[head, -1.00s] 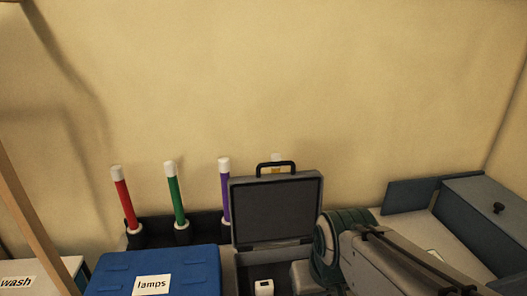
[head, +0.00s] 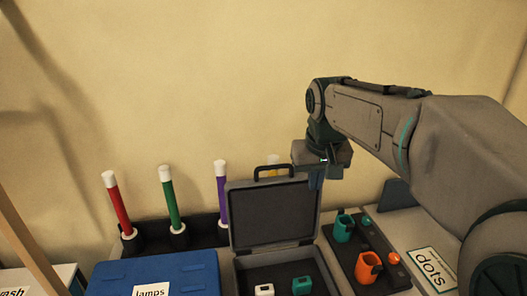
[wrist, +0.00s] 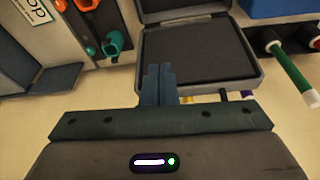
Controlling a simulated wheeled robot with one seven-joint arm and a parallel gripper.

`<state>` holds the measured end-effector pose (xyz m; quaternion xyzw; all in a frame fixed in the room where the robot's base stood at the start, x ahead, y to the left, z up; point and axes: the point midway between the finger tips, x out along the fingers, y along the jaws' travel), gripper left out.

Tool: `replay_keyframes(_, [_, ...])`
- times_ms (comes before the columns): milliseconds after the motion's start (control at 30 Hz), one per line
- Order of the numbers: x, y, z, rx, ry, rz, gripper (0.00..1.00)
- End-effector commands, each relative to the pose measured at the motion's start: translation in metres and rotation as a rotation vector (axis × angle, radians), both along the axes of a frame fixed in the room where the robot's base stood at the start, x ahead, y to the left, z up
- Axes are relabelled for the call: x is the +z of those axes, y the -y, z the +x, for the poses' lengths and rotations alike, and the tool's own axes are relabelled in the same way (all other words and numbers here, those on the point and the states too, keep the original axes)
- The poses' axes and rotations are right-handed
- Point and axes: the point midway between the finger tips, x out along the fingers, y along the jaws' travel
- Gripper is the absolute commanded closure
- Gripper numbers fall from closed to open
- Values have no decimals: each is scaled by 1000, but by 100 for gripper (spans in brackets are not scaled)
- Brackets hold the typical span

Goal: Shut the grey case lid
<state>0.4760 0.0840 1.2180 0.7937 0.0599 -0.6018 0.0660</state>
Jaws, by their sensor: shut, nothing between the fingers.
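The grey case (head: 272,262) stands open on the surface, its lid (head: 272,217) raised upright with a black handle (head: 273,171) on its top edge. A white piece (head: 264,290) and a teal piece (head: 301,285) sit in its dark inside. My gripper (head: 316,182) is shut and empty, fingers pointing down by the lid's upper right corner. In the wrist view the shut fingers (wrist: 159,72) overlap the edge of the lid (wrist: 195,52). I cannot tell whether they touch it.
A blue case (head: 165,266) labelled lamps stands left of the grey case. A rack holds red (head: 116,202), green (head: 172,197) and purple (head: 222,190) sticks behind.

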Motion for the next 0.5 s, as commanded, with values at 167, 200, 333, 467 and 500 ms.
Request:
replay_keyframes(167, [29, -48, 61, 58, 1, 4, 100])
replay_keyframes(200, [34, -59, 73, 70, 3, 6, 100])
replay_keyframes(333, [45, -92, 106, 102, 2, 16, 100])
replay_keyframes(467, [50, -120, 130, 125, 3, 25, 100])
replay_keyframes(500, [51, -127, 135, 130, 2, 28, 100])
